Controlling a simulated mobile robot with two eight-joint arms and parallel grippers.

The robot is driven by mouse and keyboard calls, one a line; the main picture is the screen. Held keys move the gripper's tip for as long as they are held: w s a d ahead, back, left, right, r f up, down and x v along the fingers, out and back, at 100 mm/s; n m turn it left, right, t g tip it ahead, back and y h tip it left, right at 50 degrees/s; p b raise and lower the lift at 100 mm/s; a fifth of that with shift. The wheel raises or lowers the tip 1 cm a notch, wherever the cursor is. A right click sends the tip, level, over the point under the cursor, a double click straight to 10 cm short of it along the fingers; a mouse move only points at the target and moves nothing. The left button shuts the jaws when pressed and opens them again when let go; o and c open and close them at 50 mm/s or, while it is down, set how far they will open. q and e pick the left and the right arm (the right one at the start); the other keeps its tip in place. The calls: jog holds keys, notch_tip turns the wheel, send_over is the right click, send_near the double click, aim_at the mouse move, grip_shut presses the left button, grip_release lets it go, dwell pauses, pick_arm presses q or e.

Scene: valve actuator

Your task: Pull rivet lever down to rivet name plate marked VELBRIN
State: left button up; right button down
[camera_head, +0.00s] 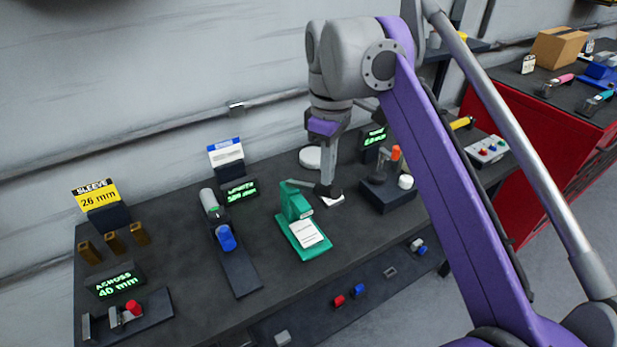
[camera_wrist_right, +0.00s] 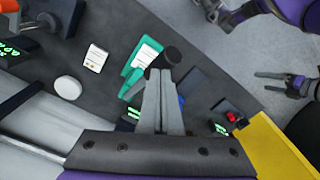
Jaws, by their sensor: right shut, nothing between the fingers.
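The green rivet press (camera_head: 296,206) stands mid-bench; it also shows in the right wrist view (camera_wrist_right: 130,75). A white printed card (camera_head: 306,233) lies on its base; its words are too small to read, and I cannot make out VELBRIN. A lever sticks out to the right from the press top, ending in a dark knob (camera_wrist_right: 171,57). My right gripper (camera_head: 327,186) points down, shut and empty, its fingertips close by the knob; I cannot tell if they touch. My left gripper (camera_wrist_right: 262,80) is open and empty, far from the press in the right wrist view.
A white card (camera_head: 335,200) and a white disc (camera_head: 310,157) lie near my right gripper. A dark block with an orange-topped part (camera_head: 386,195) stands to the right. A blue-ended fixture (camera_head: 226,240) stands left of the press.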

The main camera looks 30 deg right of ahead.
aim_at(334, 186)
jog(key=shift+f, duration=0.15)
jog(key=shift+s+f+b, duration=0.6)
jog(key=shift+f+b, duration=0.05)
jog(key=shift+f, duration=0.2)
jog(key=shift+s+d+f+b, duration=0.1)
jog(key=shift+s+f+b, duration=0.2)
jog(key=shift+f, duration=0.2)
jog(key=shift+s+f+b, duration=0.2)
jog(key=shift+f+b, duration=0.1)
jog(key=shift+f, duration=0.2)
